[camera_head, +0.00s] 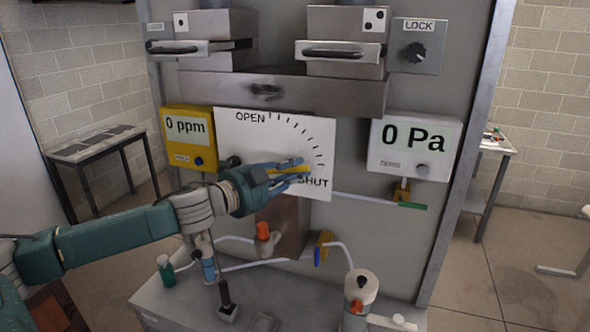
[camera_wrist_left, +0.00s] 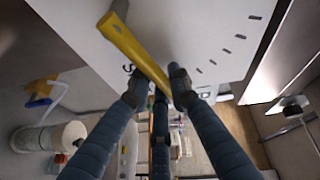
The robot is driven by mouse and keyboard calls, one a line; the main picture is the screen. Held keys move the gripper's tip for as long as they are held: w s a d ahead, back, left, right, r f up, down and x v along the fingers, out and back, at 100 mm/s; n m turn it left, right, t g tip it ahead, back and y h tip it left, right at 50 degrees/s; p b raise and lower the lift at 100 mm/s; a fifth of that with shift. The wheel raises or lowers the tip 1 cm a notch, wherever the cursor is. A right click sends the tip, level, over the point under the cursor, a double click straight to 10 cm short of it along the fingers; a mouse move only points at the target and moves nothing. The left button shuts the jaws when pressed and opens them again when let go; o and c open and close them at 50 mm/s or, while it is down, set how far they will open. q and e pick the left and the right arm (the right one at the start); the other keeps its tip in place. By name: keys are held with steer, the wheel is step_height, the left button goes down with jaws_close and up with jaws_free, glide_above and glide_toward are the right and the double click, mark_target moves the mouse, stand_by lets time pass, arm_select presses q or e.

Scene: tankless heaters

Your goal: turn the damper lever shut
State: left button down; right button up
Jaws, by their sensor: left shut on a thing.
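The damper lever (camera_head: 288,168) is yellow and sits on a white dial plate (camera_head: 235,135) marked OPEN at the top and SHUT at the lower right. It points right, close to the SHUT word. My left gripper (camera_head: 298,170) is at the lever's outer end, its blue fingers shut on it and partly covering it. In the left wrist view the yellow lever (camera_wrist_left: 130,45) runs down between the two fingertips (camera_wrist_left: 158,88). The lever's pivot is largely hidden by my arm in the head view. My right gripper is not in view.
A yellow 0 ppm meter (camera_head: 190,138) is left of the plate and a white 0 Pa gauge (camera_head: 413,148) right of it. A metal duct (camera_head: 270,92) crosses above. Below are pipes, an orange-capped valve (camera_head: 263,231) and a bench with a canister (camera_head: 360,290).

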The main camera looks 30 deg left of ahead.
arm_select(q)
steer(key=shift+f, duration=0.1)
steer(key=c, duration=1.6)
jaws_free()
steer(key=shift+o, duration=0.2)
steer(key=shift+r, duration=0.2)
steer(key=r, duration=0.8)
steer(key=shift+a+r, duration=0.2)
steer(key=shift+s+d+r, duration=0.1)
steer(key=shift+d+r, duration=0.15)
steer(key=shift+r, duration=0.5)
steer(key=shift+a+f, duration=0.1)
